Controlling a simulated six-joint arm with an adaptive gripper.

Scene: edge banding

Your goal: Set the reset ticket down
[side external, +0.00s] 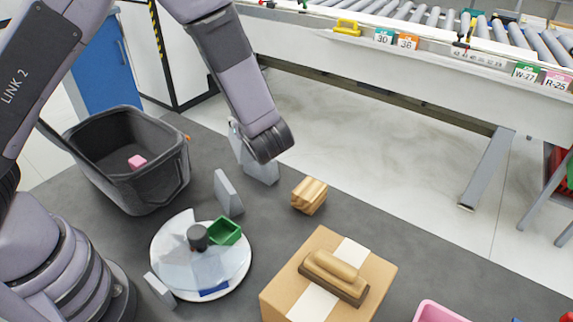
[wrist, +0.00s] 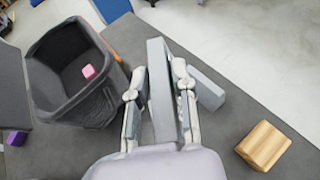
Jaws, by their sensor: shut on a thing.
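No thing here can be surely told as the reset ticket. In the wrist view my gripper (wrist: 160,72) has its two fingers on either side of a flat grey slab (wrist: 160,110) and is shut on it. The slab reaches out beyond the fingertips. In the side view my wrist hides the fingers, and a grey panel (side external: 262,172) shows just below it. Whether the slab touches the mat is unclear. A second grey slab (wrist: 207,92) lies just right of my right finger in the wrist view.
An upright grey slab (side external: 228,192) stands near the dark bin (side external: 165,180), which holds a pink block (side external: 137,161). A wooden block (side external: 310,196) lies right of my wrist. A round turntable (side external: 160,262) and carton (side external: 285,270) stand in front. Bare mat (side external: 270,225) lies between.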

